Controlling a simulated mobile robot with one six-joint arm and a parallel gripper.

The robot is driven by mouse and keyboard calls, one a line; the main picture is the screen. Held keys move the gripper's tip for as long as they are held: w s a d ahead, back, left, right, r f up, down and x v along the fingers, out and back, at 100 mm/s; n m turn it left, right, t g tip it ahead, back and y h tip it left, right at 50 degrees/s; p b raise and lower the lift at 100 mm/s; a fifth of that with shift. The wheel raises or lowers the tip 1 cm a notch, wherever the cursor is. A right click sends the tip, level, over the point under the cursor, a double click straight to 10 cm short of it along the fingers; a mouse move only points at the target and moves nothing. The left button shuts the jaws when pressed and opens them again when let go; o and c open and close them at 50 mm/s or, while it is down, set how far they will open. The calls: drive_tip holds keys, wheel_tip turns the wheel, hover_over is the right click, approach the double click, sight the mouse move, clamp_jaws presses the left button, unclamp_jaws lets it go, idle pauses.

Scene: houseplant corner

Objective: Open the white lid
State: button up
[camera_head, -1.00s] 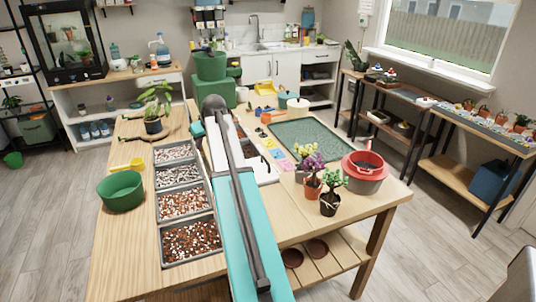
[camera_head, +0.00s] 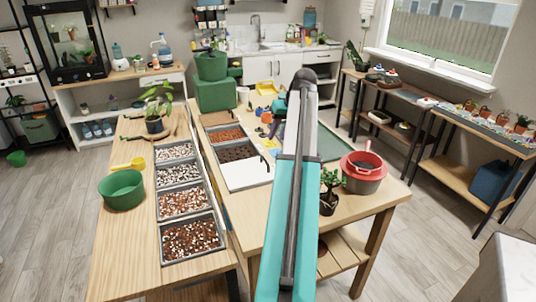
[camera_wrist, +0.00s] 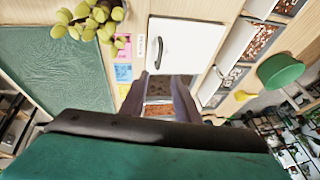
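The white lid (camera_head: 246,174) lies flat over the near end of a row of compartments on the table. Its dark handle (camera_head: 265,161) is along its right side. In the wrist view the white lid (camera_wrist: 187,48) is ahead of my gripper, with the handle (camera_wrist: 157,52) near its left edge. My gripper (camera_wrist: 160,78) has its two dark fingers apart with nothing between them. The fingers appear below the lid in that picture; whether they touch it I cannot tell. In the head view my arm hides the gripper.
Open compartments of dark soil (camera_head: 236,152) and reddish material (camera_head: 225,134) lie beyond the lid. Coloured cards (camera_wrist: 122,60) and a potted plant (camera_wrist: 90,18) are left of it in the wrist view. A green mat (camera_wrist: 50,65) lies further left.

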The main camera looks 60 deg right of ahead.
drive_tip(key=shift+s+d+f, duration=0.1)
idle(0.4)
drive_tip(key=shift+p+x, duration=1)
drive_tip(key=shift+x, duration=5.85)
drive_tip(key=shift+s, duration=0.1)
drive_tip(key=shift+c, duration=0.2)
clamp_jaws()
